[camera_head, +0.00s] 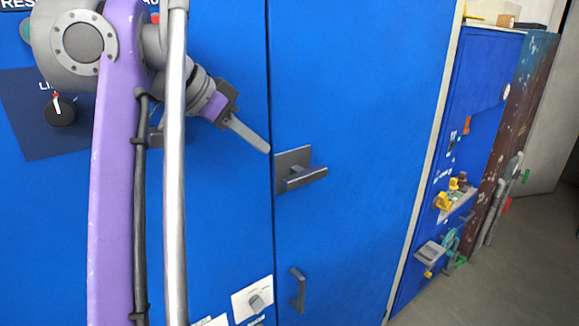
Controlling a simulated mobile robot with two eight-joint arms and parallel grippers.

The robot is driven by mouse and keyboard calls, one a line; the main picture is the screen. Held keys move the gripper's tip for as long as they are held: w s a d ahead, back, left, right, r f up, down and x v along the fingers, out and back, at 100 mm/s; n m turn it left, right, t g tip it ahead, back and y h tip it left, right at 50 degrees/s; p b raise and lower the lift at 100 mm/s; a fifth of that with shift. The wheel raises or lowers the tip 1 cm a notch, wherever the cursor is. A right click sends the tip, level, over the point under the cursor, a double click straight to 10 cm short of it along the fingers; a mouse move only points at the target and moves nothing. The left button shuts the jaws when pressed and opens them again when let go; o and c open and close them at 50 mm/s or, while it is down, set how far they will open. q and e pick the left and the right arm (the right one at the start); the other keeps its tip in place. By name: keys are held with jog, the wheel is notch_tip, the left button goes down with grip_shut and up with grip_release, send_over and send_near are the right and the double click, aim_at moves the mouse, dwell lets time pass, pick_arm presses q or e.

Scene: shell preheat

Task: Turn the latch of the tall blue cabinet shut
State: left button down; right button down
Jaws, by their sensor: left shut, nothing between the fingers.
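The tall blue cabinet (350,90) fills most of the head view, with a vertical seam running down its front. Its grey latch (306,177) sits just right of the seam: a square plate with a lever that lies nearly level and points right. My left gripper (265,149) is shut and empty. Its fingers point down and to the right, with the tips near the seam, a little up and left of the latch plate. I see a small gap in the picture between tips and plate; the depth between them is hard to judge. My right gripper is out of view.
A grey pull handle (298,290) and a white plate with a knob (254,299) are below the latch. A black dial (60,110) is at the left. A second blue cabinet (484,90) with yellow fittings stands at the right, beside open grey floor (490,285).

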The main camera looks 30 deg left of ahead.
aim_at(301, 176)
pick_arm(q)
jog(key=shift+f, duration=0.15)
